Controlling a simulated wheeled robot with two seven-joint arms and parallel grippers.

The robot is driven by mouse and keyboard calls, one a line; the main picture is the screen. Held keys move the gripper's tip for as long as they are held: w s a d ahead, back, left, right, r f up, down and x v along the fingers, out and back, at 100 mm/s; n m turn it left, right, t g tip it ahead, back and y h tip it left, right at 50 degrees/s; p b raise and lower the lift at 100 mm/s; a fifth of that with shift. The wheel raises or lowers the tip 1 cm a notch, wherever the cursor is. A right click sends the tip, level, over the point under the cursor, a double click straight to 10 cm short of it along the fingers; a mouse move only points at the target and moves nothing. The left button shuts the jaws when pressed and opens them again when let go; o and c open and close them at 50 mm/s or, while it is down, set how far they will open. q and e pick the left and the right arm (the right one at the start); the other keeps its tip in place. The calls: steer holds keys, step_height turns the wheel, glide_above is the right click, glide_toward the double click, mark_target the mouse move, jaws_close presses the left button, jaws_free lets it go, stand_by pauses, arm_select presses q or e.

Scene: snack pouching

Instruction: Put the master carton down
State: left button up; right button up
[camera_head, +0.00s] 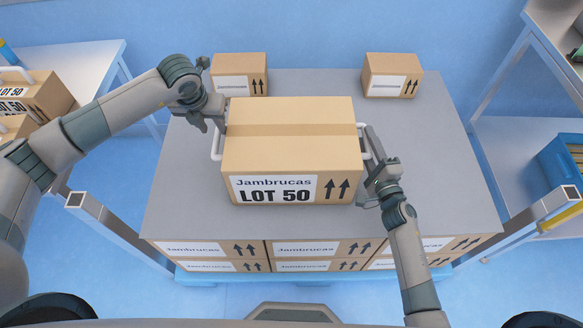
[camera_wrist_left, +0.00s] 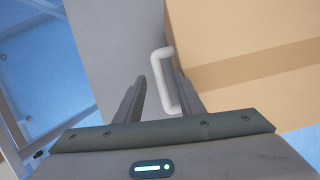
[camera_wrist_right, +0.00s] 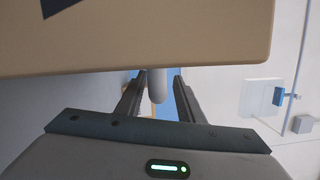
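The master carton (camera_head: 290,145), a large tan box labelled Jambrucas LOT 50, is upright over the middle of the grey tabletop (camera_head: 440,200); I cannot see whether its base touches. White handles stick out from its left and right sides. My left gripper (camera_head: 218,122) is open at the left handle (camera_wrist_left: 160,68), with the bar between its fingers, close to one finger. My right gripper (camera_head: 372,160) is open at the right handle (camera_wrist_right: 156,86), its fingers apart on either side of the bar. The carton's underside is hidden.
Two small cartons stand at the back, one left (camera_head: 239,75) and one right (camera_head: 391,76). Several Jambrucas boxes form the layer under the grey top at the front (camera_head: 305,250). Side shelving stands left and right, with a blue bin (camera_head: 560,165) at right. Grey surface is clear around the carton.

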arm_select(q)
steer(key=v, duration=0.8)
steer(key=shift+a+r, duration=0.2)
steer(key=shift+r, duration=0.1)
steer(key=shift+s, duration=0.1)
arm_select(e)
steer(key=shift+s, duration=0.1)
steer(key=v, duration=1.1)
steer(key=shift+s, duration=0.4)
steer(key=shift+f, duration=0.1)
